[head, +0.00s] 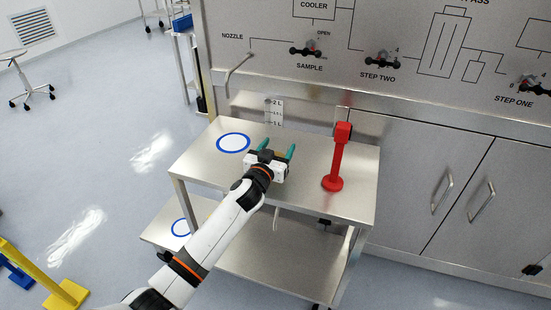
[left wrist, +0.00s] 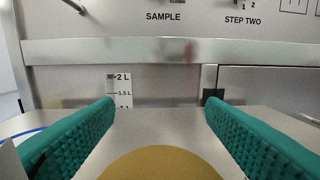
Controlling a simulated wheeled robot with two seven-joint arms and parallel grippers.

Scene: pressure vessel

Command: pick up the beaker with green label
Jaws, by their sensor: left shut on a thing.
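A clear beaker, its walls barely visible, shows mainly by its scale marks (head: 274,111) of 2 L, 1.5 L and 1 L above my left gripper (head: 278,149). The marks also show in the left wrist view (left wrist: 119,90), just behind the left finger's tip. A small dark green patch (left wrist: 213,95) shows by the other fingertip; I cannot tell if it is the label. The teal fingers stand apart, shut on the nearly invisible beaker. A tan rounded shape (left wrist: 160,164) shows low between them. My right gripper is not in view.
The steel table (head: 215,165) carries a white disc with a blue rim (head: 233,143) left of my gripper and a red stand (head: 337,160) to the right. The panel (head: 230,50) with a nozzle (head: 238,68) rises behind. A lower shelf (head: 265,265) lies below.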

